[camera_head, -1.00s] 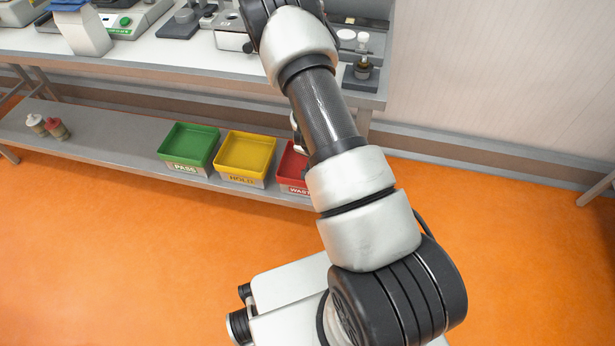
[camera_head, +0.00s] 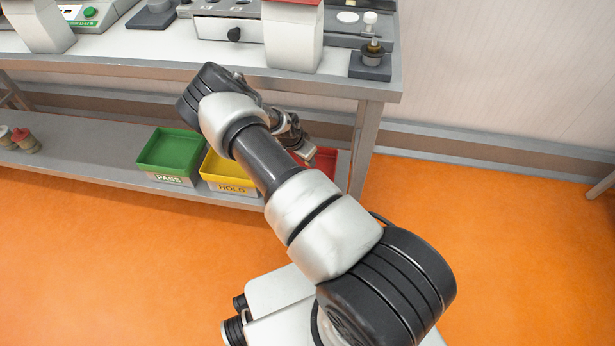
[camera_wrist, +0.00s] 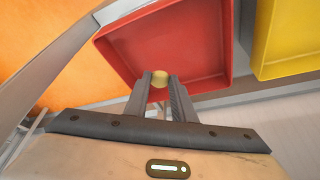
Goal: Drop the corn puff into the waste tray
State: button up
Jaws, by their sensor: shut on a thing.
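The corn puff (camera_wrist: 159,78) is a small round yellow piece in the wrist view. My gripper (camera_wrist: 160,84) is shut on it, with the puff held between the two fingertips. The red waste tray (camera_wrist: 195,45) is behind the puff in that view, its inside empty where it shows. In the head view the red tray (camera_head: 325,160) stands on the lower shelf, partly hidden by my arm. My gripper (camera_head: 304,152) shows there at the tray; its fingertips are hard to make out. The exact height of the puff above the tray floor cannot be told.
A yellow HOLD tray (camera_head: 228,172) and a green PASS tray (camera_head: 170,152) stand left of the red one on the lower shelf (camera_head: 90,155). The bench top (camera_head: 150,52) with instruments hangs above. A bench leg (camera_head: 366,145) stands to the right.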

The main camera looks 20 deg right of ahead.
jog(key=shift+f+b, duration=0.65)
jog(key=shift+f, duration=1)
jog(key=o, duration=0.9)
jog(key=shift+c, duration=0.2)
jog(key=p+v, duration=0.3)
jog(key=v, duration=0.9)
